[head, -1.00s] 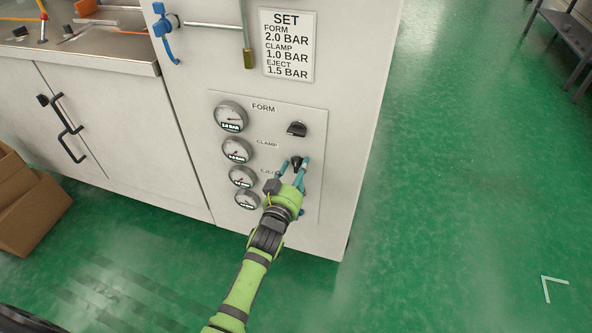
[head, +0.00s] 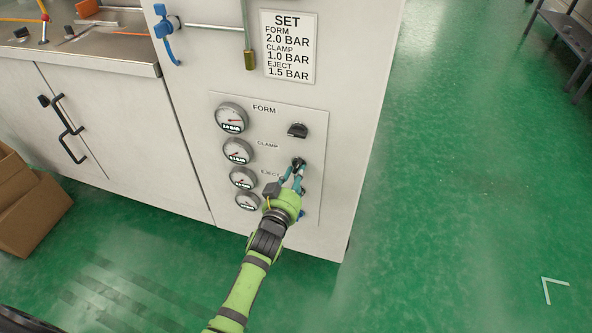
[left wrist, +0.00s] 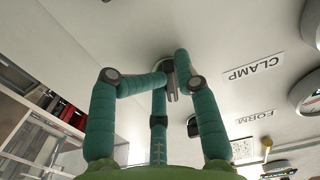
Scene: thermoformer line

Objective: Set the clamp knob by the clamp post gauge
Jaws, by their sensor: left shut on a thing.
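The set sign (head: 288,47) gives CLAMP 1.0 BAR. My right gripper is not in view.
The form knob (head: 297,130) is just above the clamp knob, and the form gauge (head: 231,118) is at the upper left. Two more gauges, including the eject gauge (head: 243,179), are below. A cardboard box (head: 30,210) stands on the left. The green floor at right is mostly clear.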

